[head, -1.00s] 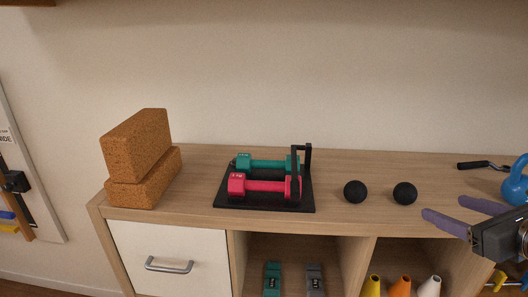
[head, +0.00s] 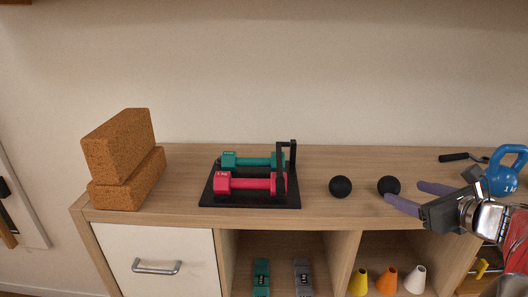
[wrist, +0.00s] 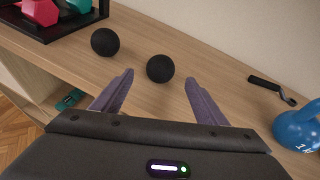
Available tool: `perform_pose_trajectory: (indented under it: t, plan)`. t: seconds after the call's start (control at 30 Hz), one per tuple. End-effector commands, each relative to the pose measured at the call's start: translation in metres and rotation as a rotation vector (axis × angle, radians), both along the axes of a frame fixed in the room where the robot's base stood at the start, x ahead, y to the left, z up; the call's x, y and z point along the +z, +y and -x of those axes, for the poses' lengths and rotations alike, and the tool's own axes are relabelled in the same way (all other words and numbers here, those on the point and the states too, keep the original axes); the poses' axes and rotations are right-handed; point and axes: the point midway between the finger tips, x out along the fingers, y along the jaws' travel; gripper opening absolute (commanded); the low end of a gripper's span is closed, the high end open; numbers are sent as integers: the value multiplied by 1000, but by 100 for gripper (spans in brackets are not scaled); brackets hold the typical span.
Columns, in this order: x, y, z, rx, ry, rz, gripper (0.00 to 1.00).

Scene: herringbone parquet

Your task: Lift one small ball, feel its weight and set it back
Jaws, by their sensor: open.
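Two small black balls rest on the wooden cabinet top. The left ball (head: 340,187) is clear of my gripper; it also shows in the wrist view (wrist: 105,41). The right ball (head: 388,186) is just beyond my fingertips; in the wrist view (wrist: 160,68) it lies ahead of the gap between them, nearer the left finger. My gripper (head: 402,196) is open and empty, with purple fingers pointing left; it also shows in the wrist view (wrist: 160,80). The fingers appear not to touch the ball.
A black rack (head: 212,199) with teal (head: 245,160) and red (head: 250,184) dumbbells stands left of the balls. Cork blocks (head: 122,150) are stacked further left. A blue kettlebell (head: 505,175) and a black-handled item (head: 455,157) are at right. Cones (head: 387,280) sit in a cubby below.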

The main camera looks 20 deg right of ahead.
Motion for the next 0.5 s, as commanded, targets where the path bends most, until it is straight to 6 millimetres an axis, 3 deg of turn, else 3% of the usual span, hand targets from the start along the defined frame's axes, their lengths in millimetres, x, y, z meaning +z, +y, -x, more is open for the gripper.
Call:
perform_pose_trajectory:
  t: [0.17,0.5]
  plan:
    - [-6,0,-14,1,0,0,67]
    - [-6,-1,-15,-1,0,0,67]
